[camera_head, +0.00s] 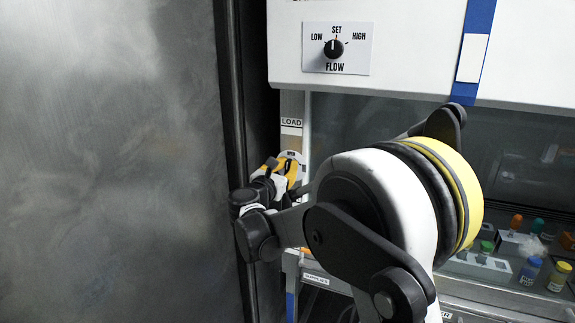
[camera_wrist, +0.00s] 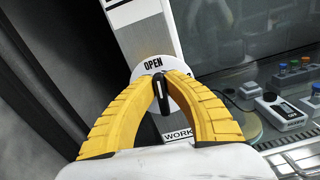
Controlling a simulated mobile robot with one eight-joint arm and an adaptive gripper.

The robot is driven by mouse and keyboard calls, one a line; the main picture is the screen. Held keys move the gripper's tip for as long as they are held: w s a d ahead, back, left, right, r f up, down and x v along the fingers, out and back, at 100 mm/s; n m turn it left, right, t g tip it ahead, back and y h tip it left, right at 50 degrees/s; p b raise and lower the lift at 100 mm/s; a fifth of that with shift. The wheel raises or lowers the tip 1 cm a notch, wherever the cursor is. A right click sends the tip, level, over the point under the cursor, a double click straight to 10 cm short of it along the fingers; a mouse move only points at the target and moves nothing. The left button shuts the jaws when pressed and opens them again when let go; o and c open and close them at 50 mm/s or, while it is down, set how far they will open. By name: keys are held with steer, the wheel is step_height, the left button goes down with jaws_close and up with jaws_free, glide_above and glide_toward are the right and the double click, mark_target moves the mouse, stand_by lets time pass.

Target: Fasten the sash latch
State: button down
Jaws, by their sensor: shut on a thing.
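The sash latch is a small black lever (camera_wrist: 161,88) on a round white plate (camera_wrist: 147,66) marked OPEN, on the pale post at the left of the sash. The rest of the plate's markings are hidden behind the fingers. In the head view my gripper (camera_head: 288,168) is at the post below the LOAD label, and the lever itself is hidden there.
The glass sash (camera_head: 350,120) is right of the post. A FLOW knob panel (camera_head: 337,48) is above. Behind the glass are several coloured-cap bottles (camera_head: 530,270) and, in the wrist view, a small device (camera_wrist: 281,112). A large metal panel (camera_head: 110,160) stands close on the left.

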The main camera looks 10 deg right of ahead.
steer(key=m, duration=0.4)
steer(key=shift+s+d, duration=0.15)
steer(key=shift+d, duration=0.15)
steer(key=shift+s+d+f+m, duration=0.1)
steer(key=shift+f+m, duration=0.2)
steer(key=shift+m, duration=1.75)
steer(key=shift+s+d+f+m, duration=0.15)
steer(key=shift+f+m, duration=0.1)
steer(key=shift+m, duration=1.85)
steer(key=shift+s+d+f+m, duration=0.1)
steer(key=shift+f+m, duration=0.2)
steer(key=shift+m, duration=1.75)
steer(key=c, duration=1.5)
jaws_free()
steer(key=shift+o, duration=0.2)
